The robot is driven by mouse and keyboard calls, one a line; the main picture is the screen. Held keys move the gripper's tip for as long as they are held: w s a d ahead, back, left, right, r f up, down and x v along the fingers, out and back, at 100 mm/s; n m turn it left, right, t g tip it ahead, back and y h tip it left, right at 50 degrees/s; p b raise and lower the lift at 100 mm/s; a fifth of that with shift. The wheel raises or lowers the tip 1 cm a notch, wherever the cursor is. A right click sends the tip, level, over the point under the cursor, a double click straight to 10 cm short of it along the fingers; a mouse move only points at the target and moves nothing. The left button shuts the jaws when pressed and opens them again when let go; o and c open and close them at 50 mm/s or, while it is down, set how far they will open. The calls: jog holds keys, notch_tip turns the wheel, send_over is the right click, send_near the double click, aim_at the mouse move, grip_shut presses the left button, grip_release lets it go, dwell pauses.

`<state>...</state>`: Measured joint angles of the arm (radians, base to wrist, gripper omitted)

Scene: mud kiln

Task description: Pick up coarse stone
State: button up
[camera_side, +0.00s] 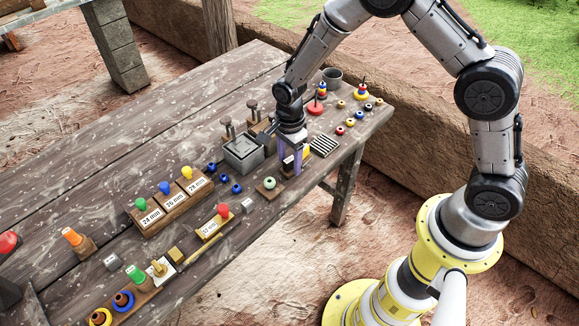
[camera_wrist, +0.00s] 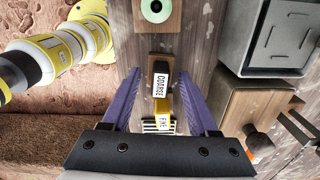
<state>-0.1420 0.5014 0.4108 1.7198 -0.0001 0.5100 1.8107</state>
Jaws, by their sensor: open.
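The coarse stone (camera_wrist: 161,76) shows in the wrist view as a small block with a white label reading COARSE. It lies near the middle, between my fingers as seen from above. A yellow stone labelled FINE (camera_wrist: 164,108) is right behind it, nearer my palm; its yellow also shows beside my fingers in the side view (camera_side: 305,153). My gripper (camera_wrist: 160,73) is open and empty, one purple finger on each side of the coarse stone. In the side view my gripper (camera_side: 292,168) points down at the table's front edge; the coarse stone is hidden or too small to tell there.
A wooden square with a pale green ring (camera_side: 270,184) is just left of my fingers. A grey metal box (camera_side: 243,153) stands behind them. A black-and-white striped piece (camera_side: 324,146) lies right.

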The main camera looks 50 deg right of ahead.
jog(key=shift+c, duration=0.3)
grip_shut()
jog(key=shift+r, duration=0.15)
jog(key=shift+r, duration=0.65)
jog(key=s+d+r, duration=0.2)
jog(key=s+r, duration=0.9)
jog(key=s, duration=0.3)
jog(key=shift+r, duration=0.25)
